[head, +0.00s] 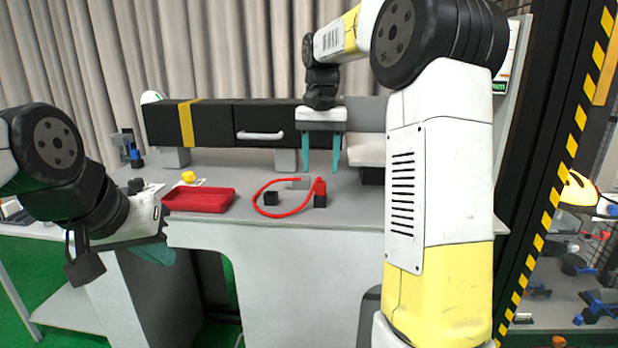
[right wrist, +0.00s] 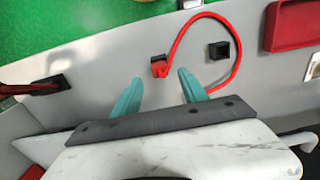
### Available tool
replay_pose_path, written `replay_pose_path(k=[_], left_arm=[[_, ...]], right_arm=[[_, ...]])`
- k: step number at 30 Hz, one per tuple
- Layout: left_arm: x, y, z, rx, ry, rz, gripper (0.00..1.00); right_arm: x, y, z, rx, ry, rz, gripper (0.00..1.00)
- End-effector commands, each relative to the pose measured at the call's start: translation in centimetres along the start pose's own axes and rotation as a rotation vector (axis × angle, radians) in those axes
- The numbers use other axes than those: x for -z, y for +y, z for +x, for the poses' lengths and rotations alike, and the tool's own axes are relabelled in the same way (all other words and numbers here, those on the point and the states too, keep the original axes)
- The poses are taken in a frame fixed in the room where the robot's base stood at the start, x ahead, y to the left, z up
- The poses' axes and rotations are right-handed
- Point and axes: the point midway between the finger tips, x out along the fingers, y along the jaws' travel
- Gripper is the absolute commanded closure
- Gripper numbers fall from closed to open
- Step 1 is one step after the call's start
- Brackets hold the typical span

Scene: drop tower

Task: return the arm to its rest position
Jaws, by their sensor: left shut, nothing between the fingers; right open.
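My right gripper (head: 321,168) is open and empty above the grey table, with its two teal fingers pointing down. In the right wrist view its fingers (right wrist: 155,95) are spread apart, and a red cable (right wrist: 184,32) lies beyond them. In the head view the red cable (head: 262,207) forms a loop on the table, with a red plug end at a black block (head: 320,201). My left gripper (head: 155,252) is shut and empty at the lower left, in front of the table edge.
A red tray (head: 199,206) and a yellow object (head: 188,176) are at the table's left. A second black block (head: 271,198) stands inside the cable loop. A black drawer unit (head: 262,134) stands at the back. A black frame with yellow stripes (head: 555,160) rises at the right.

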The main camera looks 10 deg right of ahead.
Motion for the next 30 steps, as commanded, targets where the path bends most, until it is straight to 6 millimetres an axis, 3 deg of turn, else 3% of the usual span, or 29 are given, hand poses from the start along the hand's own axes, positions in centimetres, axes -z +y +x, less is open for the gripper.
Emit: replay_pose_path(k=[4,13,17,23,30], left_arm=[[0.0,0.0,0.0,0.000,0.000,0.000,1.00],[0.0,0.0,0.0,0.000,0.000,0.000,1.00],[0.0,0.0,0.0,0.000,0.000,0.000,1.00],[0.0,0.0,0.0,0.000,0.000,0.000,1.00],[0.0,0.0,0.0,0.000,0.000,0.000,1.00]], right_arm=[[0.0,0.0,-1.5,0.000,0.001,0.000,0.49],[-0.1,0.0,-2.0,0.001,0.001,-0.001,0.49],[-1.4,0.5,-2.5,0.023,0.027,-0.022,0.49],[-7.5,2.2,-3.1,0.110,0.145,-0.111,0.49],[-16.2,3.8,-0.9,0.205,0.330,-0.230,0.49]])
